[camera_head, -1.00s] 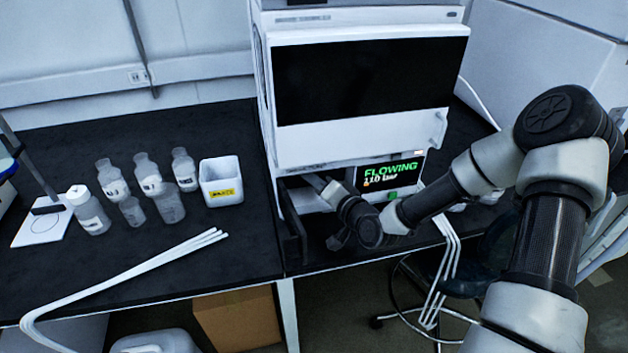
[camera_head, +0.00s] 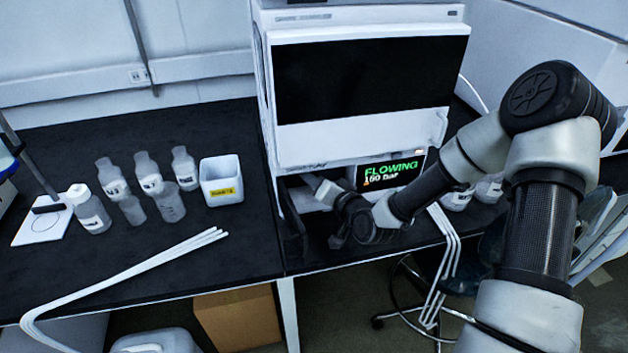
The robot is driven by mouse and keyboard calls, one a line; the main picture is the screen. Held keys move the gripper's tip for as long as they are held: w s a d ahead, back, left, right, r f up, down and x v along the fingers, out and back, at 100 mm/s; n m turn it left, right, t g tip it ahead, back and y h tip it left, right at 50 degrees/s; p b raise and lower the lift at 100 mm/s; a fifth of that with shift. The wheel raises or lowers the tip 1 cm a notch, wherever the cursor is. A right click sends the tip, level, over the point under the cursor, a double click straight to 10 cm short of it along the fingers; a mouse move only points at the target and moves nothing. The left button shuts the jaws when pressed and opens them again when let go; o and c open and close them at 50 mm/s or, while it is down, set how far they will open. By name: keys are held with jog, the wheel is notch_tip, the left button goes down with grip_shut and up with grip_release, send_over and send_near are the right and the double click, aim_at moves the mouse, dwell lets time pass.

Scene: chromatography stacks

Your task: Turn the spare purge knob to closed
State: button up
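The chromatography stack (camera_head: 362,142) stands on the black bench, with a dark front panel above and an open bay low down. Its small display (camera_head: 391,172) shows green "FLOWING" and a bar reading that looks like 160. My arm comes in from the right, and my gripper (camera_head: 318,185) is at the lower bay, left of the display. The fingertips are small and partly hidden, so I cannot tell whether they are open or touch anything. I cannot make out the spare purge knob; it may be hidden by the gripper or wrist.
Several clear bottles (camera_head: 150,180) and a white bin with a yellow label (camera_head: 221,180) stand left on the bench. White tubes (camera_head: 150,263) lie near the front edge, and more (camera_head: 445,250) hang right of the stack. Two bottles (camera_head: 457,198) stand behind my arm.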

jog(key=shift+o, duration=1.3)
jog(key=shift+s+d, duration=0.1)
jog(key=p+v, duration=0.9)
jog(key=v, duration=0.8)
jog(key=shift+d, duration=0.1)
